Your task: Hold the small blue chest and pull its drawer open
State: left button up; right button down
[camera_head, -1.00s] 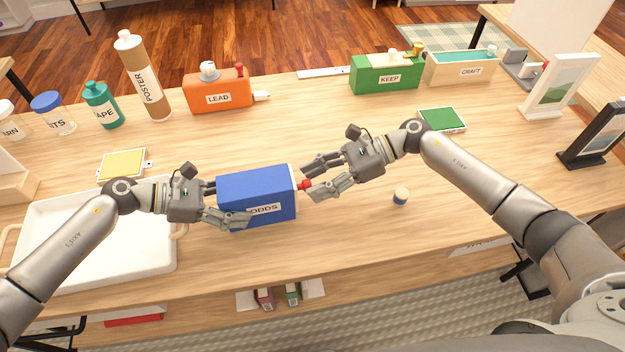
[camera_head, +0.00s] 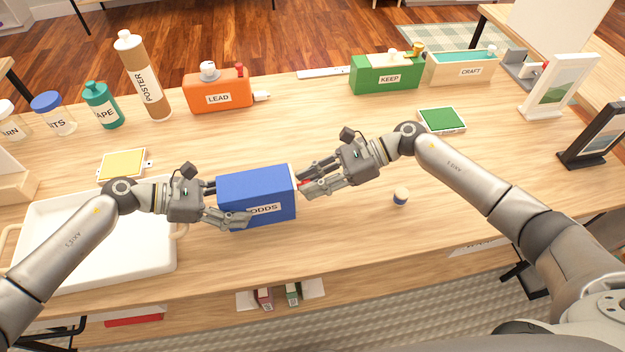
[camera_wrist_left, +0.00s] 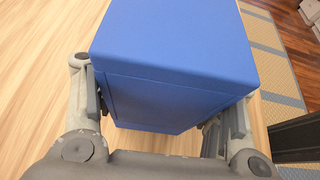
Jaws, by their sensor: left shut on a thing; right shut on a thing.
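The small blue chest (camera_head: 252,190), labelled ODDS, stands on the wooden table. My left gripper (camera_head: 233,203) is shut on the chest from its left end, one finger along the near side. In the left wrist view the chest (camera_wrist_left: 175,55) fills the space between the two fingers of my left gripper (camera_wrist_left: 160,110). The drawer front (camera_head: 294,190) is a pale edge at the chest's right end, and it looks closed. My right gripper (camera_head: 303,184) is shut on the red knob (camera_head: 304,183) there, which its fingers mostly hide.
A white tray (camera_head: 100,275) lies left of the chest under my left arm. An orange LEAD box (camera_head: 220,92) and a green KEEP box (camera_head: 385,75) stand behind. The table right of the chest is mostly clear.

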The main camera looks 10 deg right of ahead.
jog(key=d, duration=1.1)
jog(key=shift+w+d, duration=0.3)
jog(key=shift+d, duration=0.05)
jog(key=c, duration=1.3)
grip_release()
jog(key=shift+o, duration=0.5)
jog(key=shift+a, duration=0.1)
jog(key=v, duration=1.2)
jog(key=shift+s, duration=0.1)
